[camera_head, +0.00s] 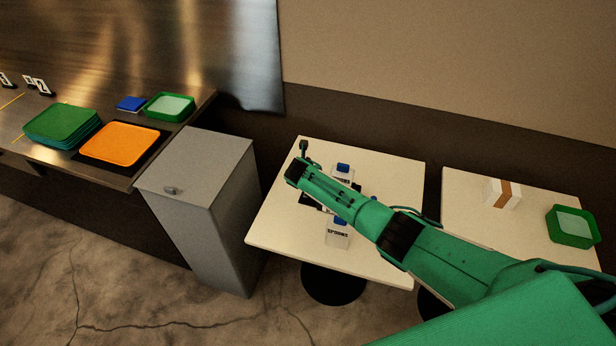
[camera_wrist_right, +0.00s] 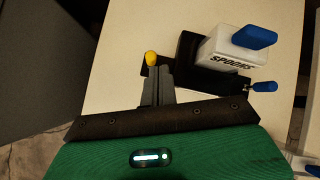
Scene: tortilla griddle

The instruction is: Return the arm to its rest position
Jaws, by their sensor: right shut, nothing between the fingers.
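My right arm (camera_head: 345,205) reaches in from the lower right in the head view, stretched over the first cream table (camera_head: 275,225). In the wrist view my right gripper (camera_wrist_right: 155,86) is shut and empty above that table. A small yellow tip (camera_wrist_right: 151,58) shows at the finger ends; I cannot tell whether it is part of something behind. A white box lettered "SPOONS" (camera_wrist_right: 222,58) with a blue item (camera_wrist_right: 254,36) in it stands to the right of the fingers, apart from them. It also shows in the head view (camera_head: 338,239). My left gripper is not in view.
A grey bin (camera_head: 205,205) stands left of the table. The steel counter holds green trays (camera_head: 60,122), an orange tray (camera_head: 122,144) and a green container (camera_head: 170,105). A second table (camera_head: 475,205) at right holds a white-brown box (camera_head: 502,193) and a green container (camera_head: 572,226).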

